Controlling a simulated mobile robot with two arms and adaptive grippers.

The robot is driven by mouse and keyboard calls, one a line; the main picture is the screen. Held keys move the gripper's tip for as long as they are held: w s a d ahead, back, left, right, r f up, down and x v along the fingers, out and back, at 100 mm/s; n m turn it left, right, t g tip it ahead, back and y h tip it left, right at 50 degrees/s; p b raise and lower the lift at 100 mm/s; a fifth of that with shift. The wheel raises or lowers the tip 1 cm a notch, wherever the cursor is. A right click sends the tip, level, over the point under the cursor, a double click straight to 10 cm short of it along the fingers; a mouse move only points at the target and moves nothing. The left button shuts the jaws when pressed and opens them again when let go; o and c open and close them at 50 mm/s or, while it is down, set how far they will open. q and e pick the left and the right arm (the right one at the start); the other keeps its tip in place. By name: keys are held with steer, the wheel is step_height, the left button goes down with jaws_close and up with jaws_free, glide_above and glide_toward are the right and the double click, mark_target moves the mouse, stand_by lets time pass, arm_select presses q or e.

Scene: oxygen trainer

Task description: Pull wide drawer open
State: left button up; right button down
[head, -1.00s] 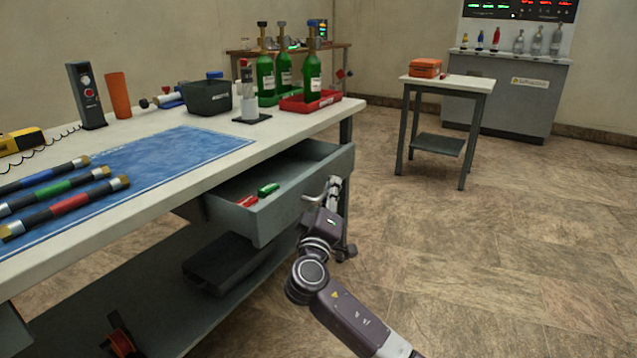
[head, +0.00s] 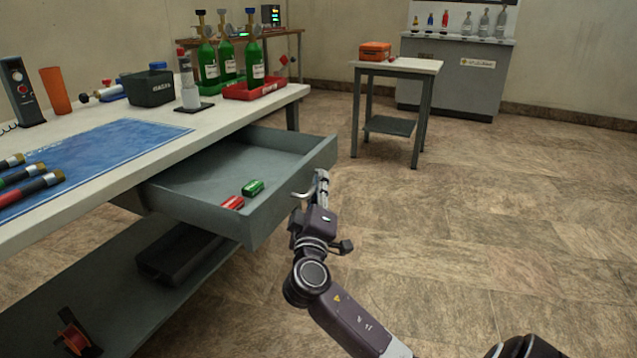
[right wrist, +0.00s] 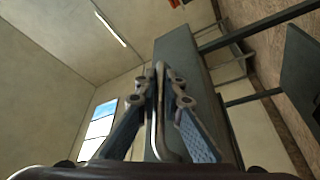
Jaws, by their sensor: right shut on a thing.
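The wide drawer (head: 232,190) is a grey drawer under the workbench top and stands well out from the bench. A red item (head: 232,202) and a green item (head: 253,187) lie inside it near the front. My right gripper (head: 321,180) is at the drawer's front face, shut on the drawer's bar handle (head: 303,194). In the right wrist view the fingers (right wrist: 163,85) close around the metal handle bar (right wrist: 157,120), with the grey drawer front (right wrist: 178,50) behind. My left gripper is not in view.
The workbench (head: 215,127) carries a blue mat (head: 90,150), a dark bin (head: 150,88) and green cylinders by a red tray (head: 257,90). A dark tray (head: 180,255) sits on the lower shelf. A small table (head: 395,66) stands beyond. The floor to the right is clear.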

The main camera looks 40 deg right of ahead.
steer(key=shift+f, duration=0.1)
steer(key=c, duration=2.3)
jaws_free()
steer(key=v, duration=1.2)
